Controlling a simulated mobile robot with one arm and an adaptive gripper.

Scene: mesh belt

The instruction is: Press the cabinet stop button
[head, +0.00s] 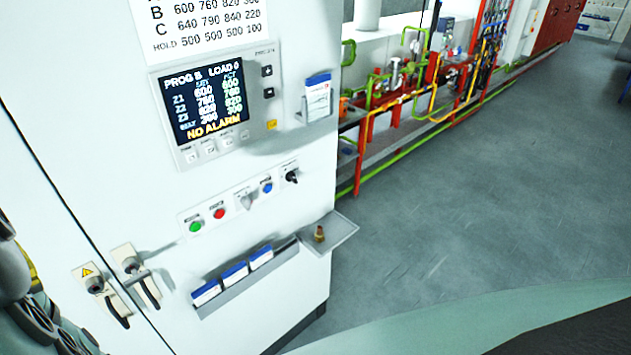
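The white cabinet (110,130) fills the left of the head view. A small button strip on its front carries a green button (195,226), a red button (219,213), which looks like the stop button, a grey rotary switch (246,201), a blue button (267,187) and a black switch (292,176). The labels above them are too small to read. Dark grey jointed parts of what looks like my gripper (45,320) show at the lower left edge, left of and below the red button and apart from it. Its fingertips cannot be made out.
A display panel (205,105) reads "NO ALARM" above the buttons. Below them are a rack (245,281) of blue-and-white cards and a small shelf (342,234) holding a brass-coloured piece (319,234). Door latches (135,275) stick out lower left. Clear floor (480,190) lies right.

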